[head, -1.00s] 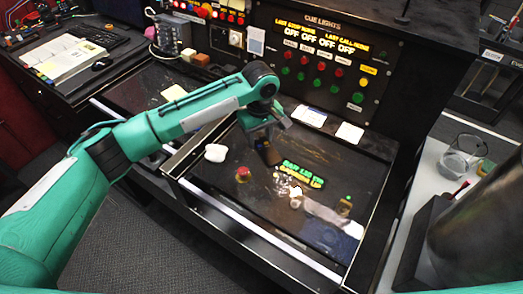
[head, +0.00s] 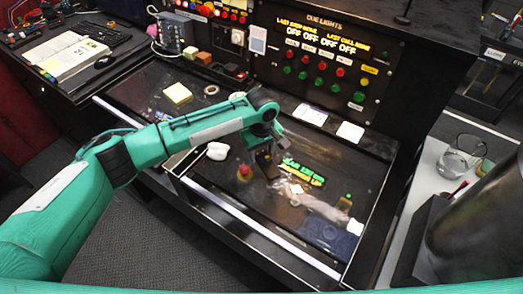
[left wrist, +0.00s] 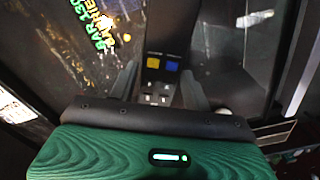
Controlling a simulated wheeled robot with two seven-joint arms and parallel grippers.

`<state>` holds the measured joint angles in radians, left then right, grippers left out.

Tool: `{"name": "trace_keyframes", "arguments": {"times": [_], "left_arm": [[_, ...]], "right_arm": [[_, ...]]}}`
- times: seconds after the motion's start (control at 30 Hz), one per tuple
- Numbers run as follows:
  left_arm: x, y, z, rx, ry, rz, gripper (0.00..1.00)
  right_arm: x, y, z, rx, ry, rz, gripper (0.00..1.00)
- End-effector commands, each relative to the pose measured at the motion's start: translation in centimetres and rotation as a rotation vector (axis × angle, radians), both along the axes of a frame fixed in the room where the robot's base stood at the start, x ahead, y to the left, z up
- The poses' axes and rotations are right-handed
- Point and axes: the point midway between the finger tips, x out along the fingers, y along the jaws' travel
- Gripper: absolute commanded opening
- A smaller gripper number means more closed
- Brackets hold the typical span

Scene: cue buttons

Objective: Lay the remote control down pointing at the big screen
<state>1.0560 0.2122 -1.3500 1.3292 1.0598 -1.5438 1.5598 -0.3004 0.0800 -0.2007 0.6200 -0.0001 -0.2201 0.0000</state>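The remote control (left wrist: 163,72) is a dark bar with a yellow and a blue button and several small pale buttons. In the left wrist view it lies between the two fingers of my left gripper (left wrist: 160,85), which look closed on its sides. In the head view my left gripper (head: 264,146) points down over the black desk top, with the dark remote (head: 268,166) below it. I cannot tell whether the remote touches the desk. My right gripper is out of view. I cannot pick out a big screen for certain; a cue lights panel (head: 322,62) stands behind the desk.
A red button (head: 244,171), a white lump (head: 217,151) and glowing green lettering (head: 303,171) lie near the gripper. White cards (head: 350,132) lie at the back. A glass (head: 458,160) and a large dark cylinder (head: 480,225) stand at the right. The desk's front left is fairly clear.

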Motion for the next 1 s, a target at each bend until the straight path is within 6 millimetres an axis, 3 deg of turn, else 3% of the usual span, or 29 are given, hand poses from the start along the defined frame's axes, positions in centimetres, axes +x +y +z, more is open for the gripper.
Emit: {"name": "trace_keyframes", "arguments": {"times": [0.07,0.47,1.0], "left_arm": [[0.0,0.0,0.0,0.000,-0.001,0.000,0.63],[0.1,0.0,0.8,-0.002,-0.003,-0.001,0.63],[0.1,-0.1,10.9,-0.002,-0.003,0.000,0.63]], "right_arm": [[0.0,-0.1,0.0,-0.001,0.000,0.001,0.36],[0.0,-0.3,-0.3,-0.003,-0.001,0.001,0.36],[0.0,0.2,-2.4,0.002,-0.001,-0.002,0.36]]}}
